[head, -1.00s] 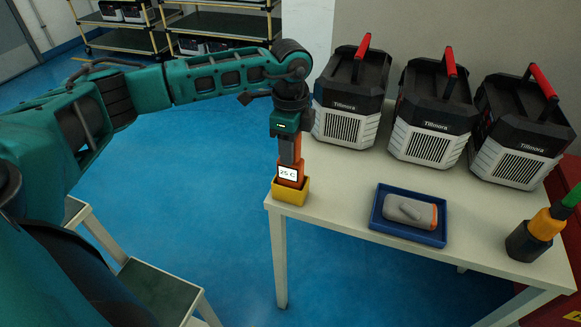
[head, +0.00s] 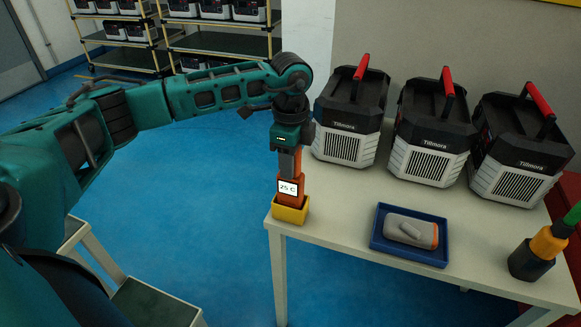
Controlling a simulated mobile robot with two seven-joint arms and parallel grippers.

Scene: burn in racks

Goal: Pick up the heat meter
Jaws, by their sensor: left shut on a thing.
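The heat meter (head: 289,189) is an orange device with a small white screen reading about 25 C. It stands upright in a yellow holder (head: 289,212) at the left front corner of the white table. My left gripper (head: 289,165) reaches it from above, pointing down, and is shut on its upper part. The meter's lower end is hidden inside the holder. My right gripper is not in view.
Three black and white Tillmora units (head: 350,115) with red handles line the back of the table (head: 335,215). A blue tray (head: 408,252) holds a grey and orange device (head: 411,230). A dark cup with a yellow and green tool (head: 547,242) stands at right.

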